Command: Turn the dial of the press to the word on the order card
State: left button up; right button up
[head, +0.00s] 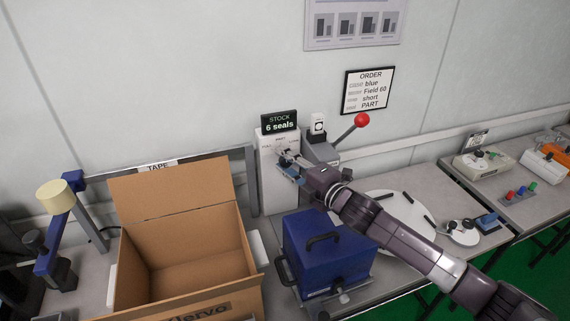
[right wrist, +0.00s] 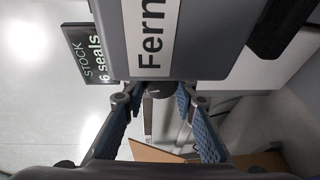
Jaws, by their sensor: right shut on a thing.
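The order card (head: 369,91) hangs on the wall, and its last line reads PART. The white press (head: 272,185) stands against the wall below it, with a red-knobbed lever (head: 361,120) on its right. FULL and PART are faintly readable on its face. My right gripper (head: 288,162) is at this face and hides most of the dial in the head view. In the right wrist view, a dark round knob, the dial (right wrist: 160,90), sits between the fingertips, which are shut on it. The dial's pointer is hidden, so I cannot tell its setting. My left gripper is not in view.
A STOCK sign (head: 280,121) reading 6 seals stands on top. An open cardboard box (head: 185,225) is left of the press. A blue case (head: 325,250) stands below my right arm. A white round plate (head: 400,208) lies to the right.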

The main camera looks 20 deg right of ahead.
jog(key=shift+f+m+b, duration=0.25)
jog(key=shift+m+b, duration=0.05)
jog(key=shift+m, duration=0.5)
jog(key=shift+y, duration=0.3)
jog(key=o, duration=1)
jog(key=shift+c, duration=0.2)
jog(key=shift+o, duration=0.8)
jog(key=shift+r, duration=0.15)
jog(key=shift+f+v, duration=0.2)
jog(key=shift+v, duration=5.85)
